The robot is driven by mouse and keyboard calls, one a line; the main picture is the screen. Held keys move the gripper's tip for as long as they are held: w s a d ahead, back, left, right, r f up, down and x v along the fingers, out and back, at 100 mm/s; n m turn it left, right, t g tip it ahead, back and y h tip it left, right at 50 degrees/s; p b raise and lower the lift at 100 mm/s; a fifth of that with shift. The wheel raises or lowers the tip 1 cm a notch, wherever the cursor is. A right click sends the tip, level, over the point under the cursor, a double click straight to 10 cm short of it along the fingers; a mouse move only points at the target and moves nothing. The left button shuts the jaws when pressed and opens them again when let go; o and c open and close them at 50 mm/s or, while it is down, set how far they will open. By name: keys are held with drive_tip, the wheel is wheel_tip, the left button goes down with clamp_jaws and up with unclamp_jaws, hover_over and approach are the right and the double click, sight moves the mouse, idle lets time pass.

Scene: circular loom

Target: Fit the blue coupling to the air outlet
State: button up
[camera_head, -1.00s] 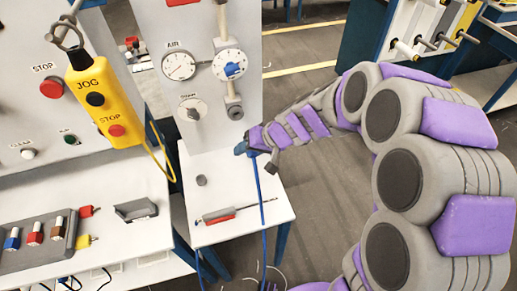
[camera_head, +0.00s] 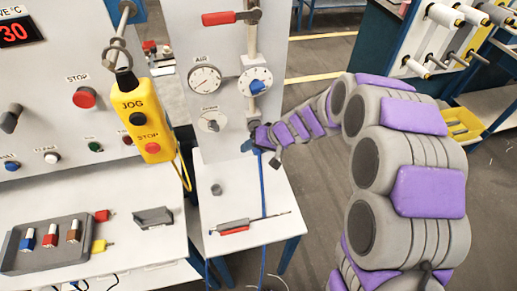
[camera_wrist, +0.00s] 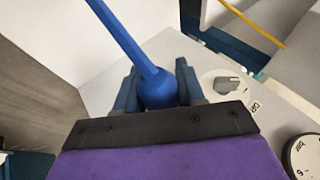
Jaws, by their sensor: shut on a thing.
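My gripper (camera_head: 254,141) is shut on the blue coupling (camera_wrist: 158,90), which shows between the two fingers in the wrist view. A blue hose (camera_wrist: 122,38) runs from the coupling; in the head view it hangs down past the small white table. The air outlet (camera_head: 253,124) is at the lower end of the vertical pipe under the blue-knobbed dial (camera_head: 256,82). My gripper is just below this pipe end, close to it. The coupling is mostly hidden by my fingers in the head view, and I cannot tell whether it touches the outlet.
The AIR gauge (camera_head: 205,80) and a smaller dial (camera_head: 211,121) sit on the panel beside the pipe. A yellow JOG/STOP pendant (camera_head: 143,120) hangs at left. A red-handled tool (camera_head: 235,228) and a small grey piece (camera_head: 217,190) lie on the white table (camera_head: 262,236).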

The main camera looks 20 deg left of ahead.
drive_tip(key=shift+w+d+r, duration=0.2)
drive_tip(key=shift+d, duration=0.2)
drive_tip(key=shift+w+d+r, duration=0.15)
drive_tip(key=shift+d+r, duration=0.05)
drive_tip(key=shift+d, duration=0.2)
drive_tip(key=shift+s+b, duration=0.15)
drive_tip(key=shift+b, duration=0.4)
drive_tip(key=shift+w+a, duration=0.35)
drive_tip(key=shift+w, duration=0.4)
drive_tip(key=shift+w+d, duration=0.15)
drive_tip(key=shift+d+r, duration=0.1)
drive_tip(key=shift+d, duration=0.2)
idle(0.4)
drive_tip(key=shift+a, duration=0.1)
